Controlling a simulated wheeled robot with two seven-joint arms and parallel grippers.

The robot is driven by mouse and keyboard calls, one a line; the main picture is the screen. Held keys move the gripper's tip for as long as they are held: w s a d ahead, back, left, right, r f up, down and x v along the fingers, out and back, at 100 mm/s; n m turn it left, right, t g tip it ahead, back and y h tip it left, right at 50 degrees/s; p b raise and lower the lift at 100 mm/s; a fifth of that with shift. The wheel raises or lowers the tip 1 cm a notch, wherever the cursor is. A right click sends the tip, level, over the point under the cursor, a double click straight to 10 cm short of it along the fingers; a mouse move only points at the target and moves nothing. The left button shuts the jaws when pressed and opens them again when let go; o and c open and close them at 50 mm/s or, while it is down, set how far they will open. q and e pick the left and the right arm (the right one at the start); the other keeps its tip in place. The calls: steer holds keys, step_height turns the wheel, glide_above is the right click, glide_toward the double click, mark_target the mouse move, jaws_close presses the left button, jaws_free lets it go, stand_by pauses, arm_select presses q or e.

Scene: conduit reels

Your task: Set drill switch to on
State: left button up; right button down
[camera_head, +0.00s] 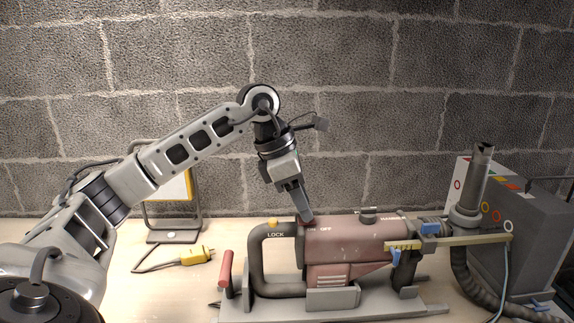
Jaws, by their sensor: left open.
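The drill (355,243) is a dull red machine with a thick dark handle at its left end, lying on a grey stand in the middle of the table. An "OFF" label shows on its upper left part, with a partly covered marking to the left of it. My left gripper (303,214) points down with its fingertips at the top left end of the drill, close to these labels. It is open with nothing seen between its fingers. The switch is too small or too hidden by the fingertips to tell its position. My right gripper is out of view.
A yellow plug (196,255) on a dark cord lies left of the drill, before a work lamp (172,236). A red lever grip (226,268) stands at the stand's left end. A grey box (525,235) and hose are at right. A block wall closes the back.

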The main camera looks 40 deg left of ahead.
arm_select(q)
steer(key=p+v, duration=0.1)
steer(key=v, duration=1.3)
steer(key=shift+r+p, duration=0.3)
steer(key=shift+r, duration=0.1)
